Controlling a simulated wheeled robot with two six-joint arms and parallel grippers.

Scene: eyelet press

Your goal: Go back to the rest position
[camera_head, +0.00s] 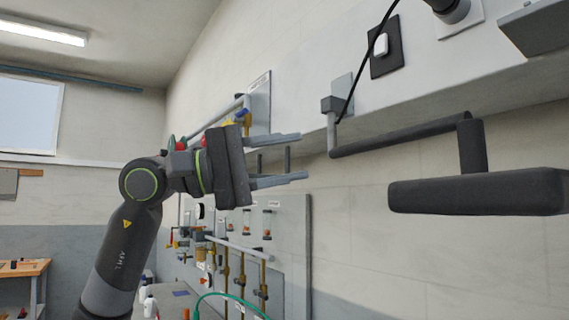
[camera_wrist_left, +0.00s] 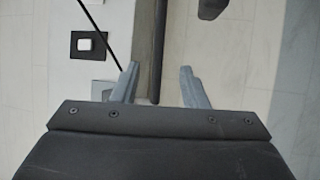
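My left gripper (camera_head: 303,157) reaches in from the left in the head view, raised in front of the wall. Its two grey fingers point right and are spread apart, with nothing between them in the head view. A dark crank-shaped lever (camera_head: 400,137) sticks out to the right of the fingertips and ends in a thick black handle (camera_head: 480,192). In the left wrist view, the gripper (camera_wrist_left: 160,80) is open and the lever's dark bar (camera_wrist_left: 149,50) shows between and beyond the fingers. I cannot tell from that view whether they touch. My right gripper is not in view.
A white housing with a black-framed switch (camera_head: 382,46) and a black cable is above the lever. A panel with pipes and valves (camera_head: 240,250) is on the wall below my left gripper. A wooden bench (camera_head: 25,268) stands at the far left. The space left of my arm looks clear.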

